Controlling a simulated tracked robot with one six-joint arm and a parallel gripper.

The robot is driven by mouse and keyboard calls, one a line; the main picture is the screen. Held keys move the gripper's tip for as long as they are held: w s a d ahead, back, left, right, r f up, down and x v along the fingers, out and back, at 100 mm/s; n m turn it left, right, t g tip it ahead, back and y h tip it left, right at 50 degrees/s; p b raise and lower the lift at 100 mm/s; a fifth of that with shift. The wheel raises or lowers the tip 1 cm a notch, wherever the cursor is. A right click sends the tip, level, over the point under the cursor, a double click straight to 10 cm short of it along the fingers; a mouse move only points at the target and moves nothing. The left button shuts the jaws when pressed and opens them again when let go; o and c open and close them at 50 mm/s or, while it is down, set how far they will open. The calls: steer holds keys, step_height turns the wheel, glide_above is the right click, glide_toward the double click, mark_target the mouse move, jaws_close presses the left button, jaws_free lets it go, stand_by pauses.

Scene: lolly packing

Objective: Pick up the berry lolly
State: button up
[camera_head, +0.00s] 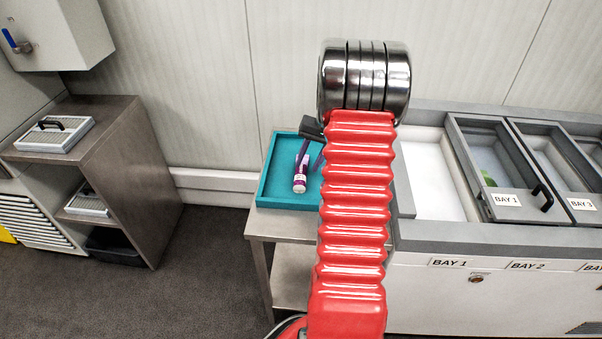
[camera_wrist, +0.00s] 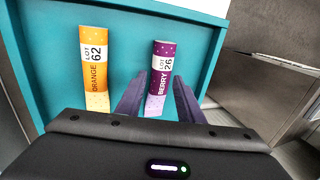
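The berry lolly (camera_wrist: 162,66) is a purple tube with a white "LOT 26" label and a pale speckled lower end. It lies in the teal tray (camera_wrist: 52,112). In the head view, the berry lolly (camera_head: 299,182) shows its white end in the tray (camera_head: 265,180). My gripper (camera_wrist: 159,84) is open, with one finger on each side of the berry lolly's lower part. I cannot tell whether either finger touches it. In the head view my gripper (camera_head: 308,157) is over the tray, partly hidden by my red arm.
An orange lolly (camera_wrist: 94,62) labelled "LOT 62" lies left of the berry one in the wrist view. The tray stands on a metal table (camera_head: 256,226). A freezer with sliding lids (camera_head: 492,150) is at right. A brown shelf unit (camera_head: 127,150) stands at left.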

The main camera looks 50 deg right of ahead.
mark_target(302, 174)
steer(key=shift+a+f, duration=0.1)
steer(key=shift+x, duration=2.6)
steer(key=shift+a, duration=0.15)
steer(key=c, duration=0.8)
